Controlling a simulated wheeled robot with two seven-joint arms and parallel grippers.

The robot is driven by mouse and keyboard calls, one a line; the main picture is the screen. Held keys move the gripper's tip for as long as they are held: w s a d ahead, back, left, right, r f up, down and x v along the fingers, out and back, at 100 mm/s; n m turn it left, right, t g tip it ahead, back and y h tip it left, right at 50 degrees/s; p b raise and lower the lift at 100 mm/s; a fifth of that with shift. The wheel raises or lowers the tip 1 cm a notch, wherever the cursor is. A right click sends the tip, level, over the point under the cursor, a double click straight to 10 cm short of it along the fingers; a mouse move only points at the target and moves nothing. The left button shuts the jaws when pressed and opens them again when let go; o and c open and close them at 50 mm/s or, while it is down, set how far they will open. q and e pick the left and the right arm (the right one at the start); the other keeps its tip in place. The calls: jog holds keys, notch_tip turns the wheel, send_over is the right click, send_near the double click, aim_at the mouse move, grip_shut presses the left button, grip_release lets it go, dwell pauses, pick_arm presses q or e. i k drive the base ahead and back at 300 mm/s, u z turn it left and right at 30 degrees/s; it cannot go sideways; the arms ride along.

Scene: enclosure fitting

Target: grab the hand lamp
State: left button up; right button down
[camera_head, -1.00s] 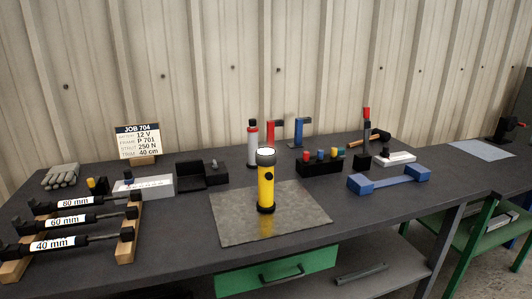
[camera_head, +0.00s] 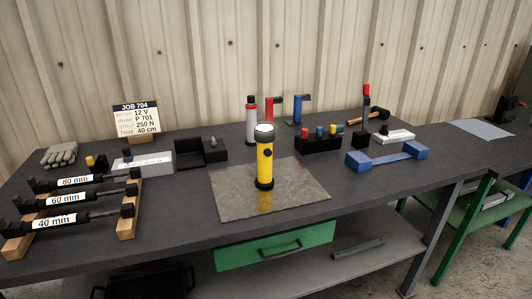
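The hand lamp (camera_head: 265,165) is yellow with a black base, a black collar and a pale lens on top. It stands upright on a grey metal sheet (camera_head: 230,203) near the front middle of the dark workbench. Nothing touches it from the sides, and its front is in full view. Neither of my grippers is in the picture.
Behind the lamp stand a red-and-grey bottle (camera_head: 251,122) and red and blue clamp-like tools (camera_head: 297,110). A black block with coloured caps (camera_head: 319,143) and a blue bracket (camera_head: 387,157) lie right. Labelled struts (camera_head: 75,199) rest on a wooden rack at left.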

aim_at(264, 134)
jog(key=u, duration=0.5)
jog(key=k, duration=1.15)
jog(key=u, duration=1.25)
jog(key=i, duration=0.9)
jog(key=z, duration=0.8)
jog(key=i, duration=0.55)
jog(key=z, duration=0.5)
